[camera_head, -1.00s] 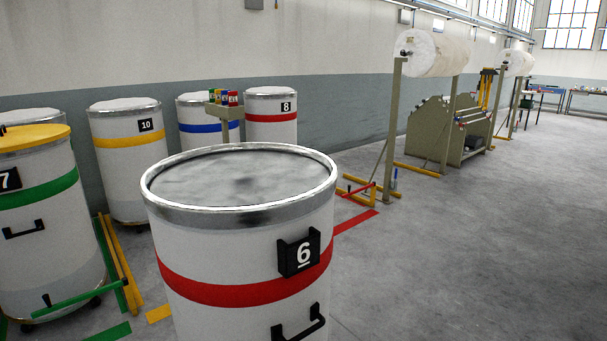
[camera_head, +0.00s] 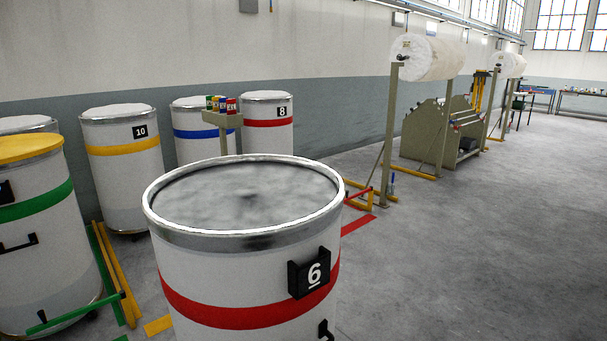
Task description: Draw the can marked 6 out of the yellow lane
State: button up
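The can marked 6 (camera_head: 220,268) stands upright in the front centre, large and close. It is white with a metal rim, a red band and grey-white fibre filling its top. Its black number plate (camera_head: 314,272) faces front right. Part of a black handle (camera_head: 325,330) shows below the plate, cut off by the bottom edge. The can's base is out of frame. A short yellow floor strip (camera_head: 158,325) shows at its left side; the rest of that lane is hidden or out of view. My gripper is not in view.
A green-banded can with a yellow lid (camera_head: 35,250) stands left, beside a yellow floor rail (camera_head: 120,275) and a green bar (camera_head: 75,312). Can 10 (camera_head: 115,170), a blue-banded can (camera_head: 190,150) and can 8 (camera_head: 267,138) stand behind. Open floor (camera_head: 470,260) lies right.

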aim_at(278, 283)
jog(key=z, duration=0.15)
jog(key=k, duration=0.25)
jog(key=l+z, duration=0.15)
jog(key=k+l, duration=0.1)
jog(key=k, duration=0.15)
jog(key=i+j+u, duration=0.15)
jog(key=i+j, duration=0.15)
jog(key=i, duration=0.15)
jog(key=i+j+u, duration=0.2)
jog(key=i, duration=0.25)
jog(key=i+j+u, duration=0.15)
jog(key=i, duration=0.3)
